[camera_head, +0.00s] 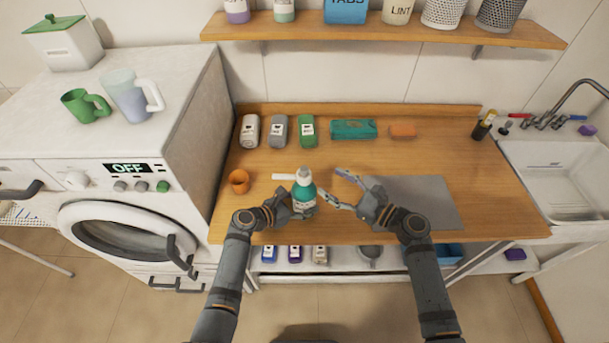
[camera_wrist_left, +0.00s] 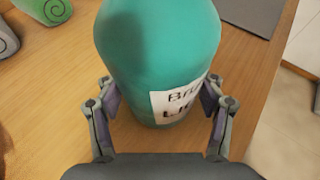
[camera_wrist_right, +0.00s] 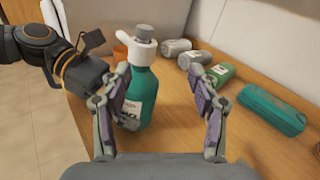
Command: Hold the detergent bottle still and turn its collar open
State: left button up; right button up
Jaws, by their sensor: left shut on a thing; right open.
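The spout points left in the head view. My left gripper (camera_head: 301,202) is shut around the bottle's body; the left wrist view shows a finger on each side of the teal body (camera_wrist_left: 155,50), by its white label (camera_wrist_left: 180,99). My right gripper (camera_head: 343,189) is open and empty, just right of the bottle. In the right wrist view the bottle appears between and beyond the fingers, nearer the left finger.
An orange cup (camera_head: 239,181) stands left of the bottle. A grey mat (camera_head: 425,200) lies to the right, beneath my right gripper's side.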

aim_at(310, 180)
jog(key=s+m, duration=0.2)
jog(key=s, duration=0.3)
jog(key=x, duration=1.2)
jog(key=shift+w+d+f, duration=0.25)
jog(key=shift+w+d, duration=0.1)
jog(key=shift+c, duration=0.2)
